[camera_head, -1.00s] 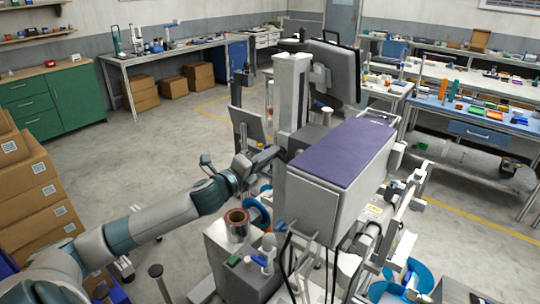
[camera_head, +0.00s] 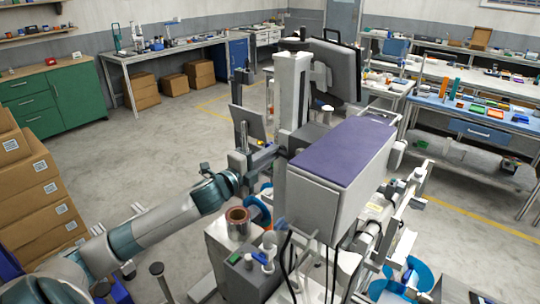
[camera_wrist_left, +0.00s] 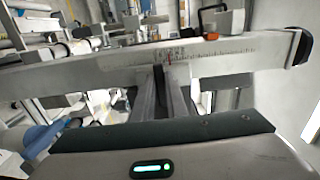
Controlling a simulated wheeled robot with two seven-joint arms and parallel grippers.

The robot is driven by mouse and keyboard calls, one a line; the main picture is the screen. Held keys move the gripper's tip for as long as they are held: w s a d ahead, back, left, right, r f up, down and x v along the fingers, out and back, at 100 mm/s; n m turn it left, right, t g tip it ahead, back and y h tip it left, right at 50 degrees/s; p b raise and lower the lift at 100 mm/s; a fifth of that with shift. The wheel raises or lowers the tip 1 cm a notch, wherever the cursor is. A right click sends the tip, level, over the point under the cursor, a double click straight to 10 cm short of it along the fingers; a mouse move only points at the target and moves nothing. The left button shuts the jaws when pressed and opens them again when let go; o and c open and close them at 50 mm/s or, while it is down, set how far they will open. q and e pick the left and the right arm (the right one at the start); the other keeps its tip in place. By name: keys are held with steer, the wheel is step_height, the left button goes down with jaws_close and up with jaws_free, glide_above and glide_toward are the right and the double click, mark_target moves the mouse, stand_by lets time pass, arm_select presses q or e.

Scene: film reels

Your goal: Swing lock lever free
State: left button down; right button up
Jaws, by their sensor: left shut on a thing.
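My left gripper (camera_head: 264,158) reaches in from the left to the near side of the machine's grey column. In the left wrist view its two fingers (camera_wrist_left: 161,95) are close together, pinched on a narrow dark piece (camera_wrist_left: 159,78), which I take for the lock lever. Most of it is hidden between the fingers. A long pale bar (camera_wrist_left: 225,52) with a scale and a red mark runs across the fingertips and ends in a black cap (camera_wrist_left: 299,48). Whether the bar and the dark piece are one part I cannot tell. My right gripper is not in view.
The machine's purple-topped housing (camera_head: 345,152) stands right of the gripper, beside the grey column (camera_head: 292,95). A copper-coloured roll (camera_head: 237,222) and a blue reel (camera_head: 258,212) sit below the wrist. Cardboard boxes (camera_head: 35,190) are stacked at left.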

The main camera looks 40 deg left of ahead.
arm_select(q)
steer(key=c, duration=1.8)
jaws_free()
steer(key=shift+o, duration=0.2)
steer(key=shift+s, duration=0.1)
steer(key=s+a+b, duration=0.1)
steer(key=s+b, duration=0.5)
steer(key=s, duration=1.1)
steer(key=shift+a, duration=0.25)
steer(key=shift+f, duration=0.1)
